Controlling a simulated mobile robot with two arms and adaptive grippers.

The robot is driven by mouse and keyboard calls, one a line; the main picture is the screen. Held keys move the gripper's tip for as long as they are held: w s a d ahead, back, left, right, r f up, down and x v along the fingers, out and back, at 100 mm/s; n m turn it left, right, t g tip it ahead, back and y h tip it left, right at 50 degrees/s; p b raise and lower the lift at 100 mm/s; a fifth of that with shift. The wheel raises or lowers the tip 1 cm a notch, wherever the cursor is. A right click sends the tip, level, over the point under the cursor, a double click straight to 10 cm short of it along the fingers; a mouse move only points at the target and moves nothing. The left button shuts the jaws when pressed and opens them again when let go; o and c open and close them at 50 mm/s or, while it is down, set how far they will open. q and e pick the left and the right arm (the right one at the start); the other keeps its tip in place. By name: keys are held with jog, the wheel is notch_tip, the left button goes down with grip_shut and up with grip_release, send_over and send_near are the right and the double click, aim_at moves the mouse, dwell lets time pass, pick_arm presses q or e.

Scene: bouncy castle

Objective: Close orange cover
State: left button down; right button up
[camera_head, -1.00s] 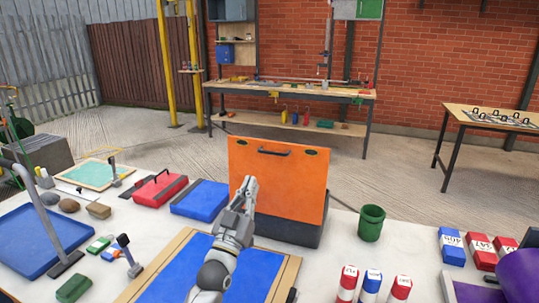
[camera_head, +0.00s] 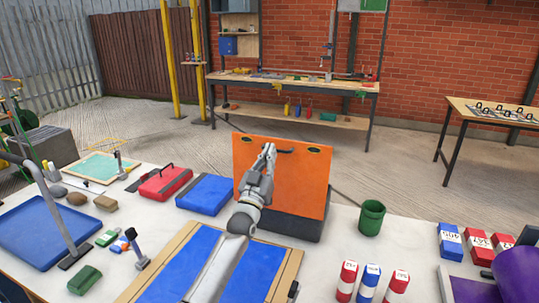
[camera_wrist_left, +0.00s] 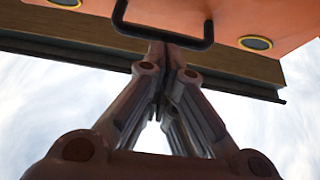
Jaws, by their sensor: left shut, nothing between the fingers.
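The orange cover (camera_head: 305,185) stands upright, open, at the back of a dark box (camera_head: 292,224) on the white table. It has a black handle (camera_head: 286,151) near its top edge. My left gripper (camera_head: 269,147) is shut and empty, raised in front of the cover's upper part beside the handle. In the left wrist view, the shut fingertips (camera_wrist_left: 166,45) overlap the black handle (camera_wrist_left: 165,38) in the picture; whether they touch it I cannot tell. The orange cover (camera_wrist_left: 225,15) fills the top there. My right gripper is not in view.
A blue case (camera_head: 205,194) and a red case (camera_head: 168,182) lie left of the box. A green cup (camera_head: 371,217) stands to its right. Red and blue cans (camera_head: 369,283) stand at the front right. A wood-framed blue board (camera_head: 262,271) lies in front.

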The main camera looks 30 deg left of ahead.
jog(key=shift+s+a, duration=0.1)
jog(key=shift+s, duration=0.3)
pick_arm(q)
jog(key=shift+r, duration=0.1)
